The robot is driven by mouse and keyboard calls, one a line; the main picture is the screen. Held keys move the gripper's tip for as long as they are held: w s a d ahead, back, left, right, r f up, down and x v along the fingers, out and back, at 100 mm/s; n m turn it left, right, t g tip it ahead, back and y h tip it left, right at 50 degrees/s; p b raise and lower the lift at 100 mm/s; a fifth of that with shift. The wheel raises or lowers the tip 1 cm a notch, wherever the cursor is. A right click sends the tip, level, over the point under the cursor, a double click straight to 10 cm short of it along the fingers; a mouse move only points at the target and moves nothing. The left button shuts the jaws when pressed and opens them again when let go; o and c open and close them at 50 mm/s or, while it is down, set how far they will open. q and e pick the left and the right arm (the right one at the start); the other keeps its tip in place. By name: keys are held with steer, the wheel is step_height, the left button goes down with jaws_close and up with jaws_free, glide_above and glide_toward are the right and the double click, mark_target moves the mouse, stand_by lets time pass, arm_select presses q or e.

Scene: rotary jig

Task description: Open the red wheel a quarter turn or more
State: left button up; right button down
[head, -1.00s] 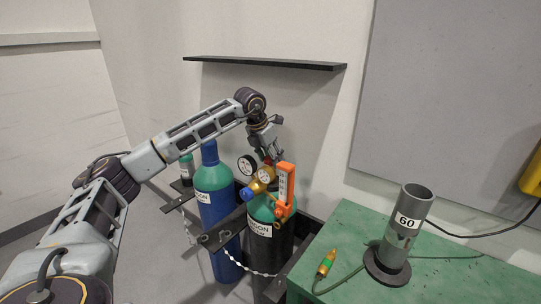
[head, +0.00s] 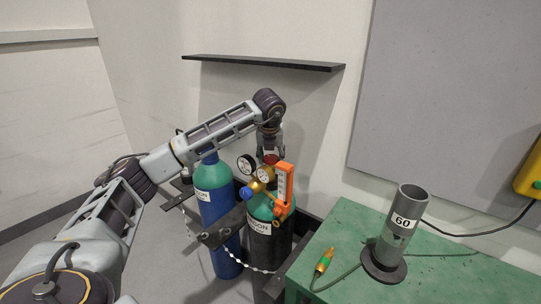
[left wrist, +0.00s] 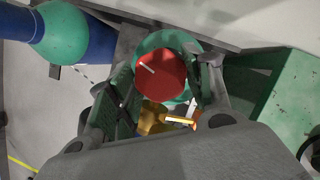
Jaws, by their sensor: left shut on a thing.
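The red wheel (head: 270,159) sits on top of the valve of the black cylinder with a green shoulder (head: 260,207). In the left wrist view the red wheel (left wrist: 160,75) shows as a red disc with a pale line mark pointing to its upper left. My left gripper (head: 270,154) comes down on the wheel from above. In the left wrist view its fingers stand on both sides of the wheel, shut on it. A brass regulator (head: 262,180) with two gauges and an orange flowmeter (head: 285,184) sits just below the wheel. My right gripper is not in view.
A blue cylinder with a green top (head: 212,190) stands to the left, behind a dark rack bar with a chain. A green table (head: 345,225) at right bears a grey tube marked 60 (head: 402,225) and a green-yellow plug (head: 323,260). A black shelf (head: 265,62) is on the wall above.

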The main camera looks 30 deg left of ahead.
arm_select(q)
steer(key=n, duration=0.2)
steer(key=n+g+y+p, duration=0.1)
steer(key=n, duration=0.1)
steer(key=shift+w+d+r+n, duration=0.1)
steer(key=shift+w+d+n, duration=0.05)
steer(key=shift+n, duration=0.25)
steer(key=n+g+y+p, duration=0.1)
steer(key=n, duration=0.2)
steer(key=shift+w+n+p, duration=0.1)
steer(key=shift+n+p, duration=0.2)
steer(key=shift+n, duration=0.1)
steer(key=shift+n+g+p, duration=0.35)
steer(key=shift+n+g, duration=0.15)
steer(key=shift+n, duration=0.5)
steer(key=o, duration=1)
steer(key=shift+o, duration=0.2)
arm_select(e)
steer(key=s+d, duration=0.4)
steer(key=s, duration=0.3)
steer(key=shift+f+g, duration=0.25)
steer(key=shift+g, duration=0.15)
arm_select(q)
steer(key=shift+m+b, duration=0.3)
steer(key=shift+m, duration=0.2)
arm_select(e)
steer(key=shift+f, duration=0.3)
